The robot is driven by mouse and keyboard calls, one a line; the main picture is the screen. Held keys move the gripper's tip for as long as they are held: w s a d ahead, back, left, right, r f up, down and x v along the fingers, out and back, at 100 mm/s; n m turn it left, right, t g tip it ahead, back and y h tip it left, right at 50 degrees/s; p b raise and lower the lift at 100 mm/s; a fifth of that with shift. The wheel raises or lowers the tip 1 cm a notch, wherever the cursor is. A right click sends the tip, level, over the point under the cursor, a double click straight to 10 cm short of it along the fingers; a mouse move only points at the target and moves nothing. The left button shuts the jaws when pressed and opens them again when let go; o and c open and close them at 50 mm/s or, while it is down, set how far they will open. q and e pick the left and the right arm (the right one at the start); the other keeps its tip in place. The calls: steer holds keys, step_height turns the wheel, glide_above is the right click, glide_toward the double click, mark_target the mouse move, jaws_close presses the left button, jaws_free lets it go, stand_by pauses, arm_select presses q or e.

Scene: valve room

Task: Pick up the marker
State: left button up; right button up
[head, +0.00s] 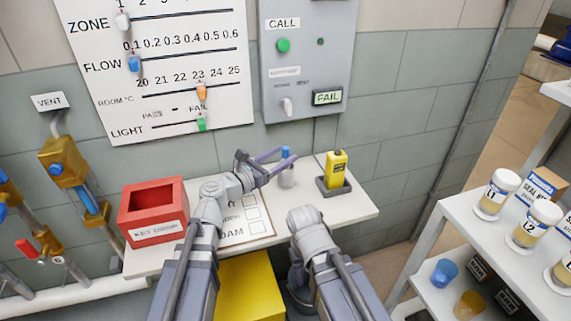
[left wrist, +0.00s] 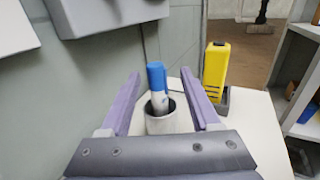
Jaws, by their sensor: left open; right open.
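The marker (head: 285,152) has a blue cap and stands in a small grey-white cup (head: 286,178) on the white shelf. The left wrist view shows the marker (left wrist: 157,82) leaning slightly in the cup (left wrist: 168,120), with its lower part hidden inside. My left gripper (head: 279,159) is open, its purple fingers reaching toward the marker. In the left wrist view, my left gripper (left wrist: 161,76) has one finger on each side of the marker, apart from it. My right arm is folded low in front of the shelf; its jaws cannot be made out.
A yellow device (head: 336,166) stands in a dark holder right of the cup. A red box (head: 153,212) and a clipboard sheet (head: 254,224) are on the shelf's left and middle. A wall panel (head: 304,60) hangs above. A jar rack (head: 470,228) stands right.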

arm_select(q)
steer(key=shift+x, duration=2.65)
steer(key=shift+w+a, duration=0.15)
jaws_close()
